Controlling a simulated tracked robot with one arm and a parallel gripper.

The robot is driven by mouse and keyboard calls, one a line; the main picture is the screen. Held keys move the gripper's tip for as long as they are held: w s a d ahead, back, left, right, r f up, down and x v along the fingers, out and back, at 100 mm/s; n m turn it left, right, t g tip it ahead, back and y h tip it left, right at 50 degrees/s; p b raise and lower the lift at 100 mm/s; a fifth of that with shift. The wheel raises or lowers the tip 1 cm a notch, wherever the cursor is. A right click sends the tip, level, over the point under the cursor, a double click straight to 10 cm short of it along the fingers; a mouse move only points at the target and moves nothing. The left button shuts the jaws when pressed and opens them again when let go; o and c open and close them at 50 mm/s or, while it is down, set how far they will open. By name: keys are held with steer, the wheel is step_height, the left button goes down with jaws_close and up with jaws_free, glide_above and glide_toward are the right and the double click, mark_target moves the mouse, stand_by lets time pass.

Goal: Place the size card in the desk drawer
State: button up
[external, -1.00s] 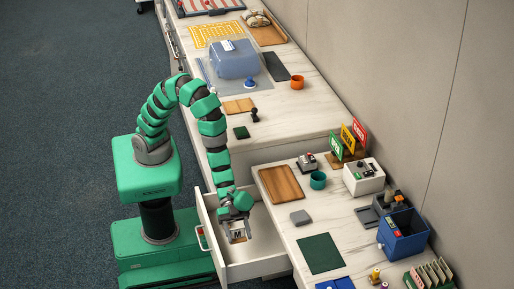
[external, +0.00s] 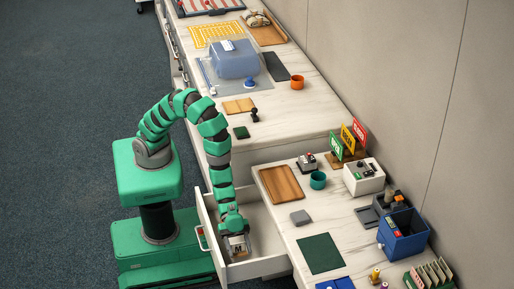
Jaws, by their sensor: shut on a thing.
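The desk drawer (external: 270,263) is pulled open from the front of the lower counter. My gripper (external: 237,238) points down into the left part of the drawer, close to its front panel. The card is within the drawer's walls. Whether its lower edge touches the drawer floor cannot be made out.
The drawer front (external: 210,240) stands near my arm on the left. On the counter are a wooden tray (external: 283,185), a grey block (external: 300,217), a green mat (external: 320,254), a teal cup (external: 318,180) and a blue bin (external: 403,240). The drawer's right part looks empty.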

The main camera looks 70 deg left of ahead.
mark_target(238, 249)
steer(key=shift+f+b, duration=0.35)
steer(key=shift+f, duration=1.1)
steer(key=shift+f, duration=0.15)
steer(key=o, duration=1)
steer(key=p+v, duration=0.1)
steer(key=v, duration=0.2)
steer(key=r+p+v, duration=0.1)
steer(key=v, duration=0.1)
steer(key=shift+a+r, duration=0.1)
steer(key=shift+r, duration=0.05)
step_height(238, 249, up, 6)
steer(key=shift+p, duration=0.75)
